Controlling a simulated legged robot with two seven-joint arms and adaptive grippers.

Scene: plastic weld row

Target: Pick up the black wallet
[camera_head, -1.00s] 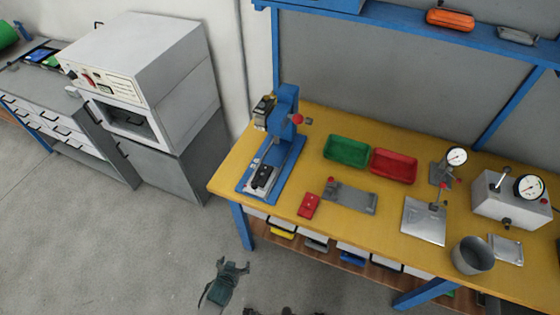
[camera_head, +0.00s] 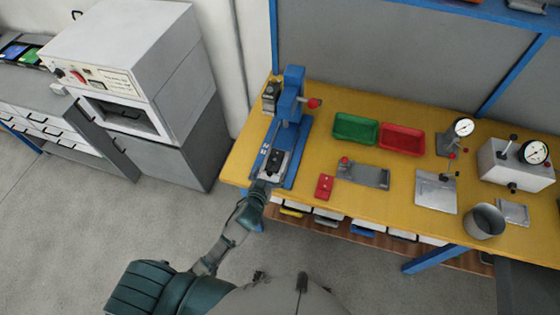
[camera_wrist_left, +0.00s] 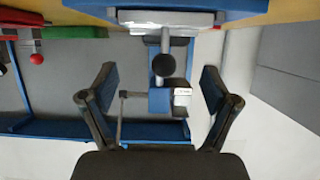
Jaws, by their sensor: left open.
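A small dark object (camera_head: 275,160) lies on the metal bed of the blue press (camera_head: 291,110); I cannot tell for sure that it is the black wallet. No other wallet-like thing shows on the bench. My left gripper (camera_head: 262,187) is at the bench's front edge, just in front of the press bed and the dark object. In the left wrist view my left gripper (camera_wrist_left: 158,88) is open, with nothing between its fingers. My right gripper is out of view.
On the yellow bench (camera_head: 400,204), a red block (camera_head: 325,187) and a grey fixture (camera_head: 362,176) sit right of the press. A green bin (camera_head: 355,128) and a red bin (camera_head: 402,139) stand behind. A grey cup (camera_head: 484,221) stands near the front edge at right.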

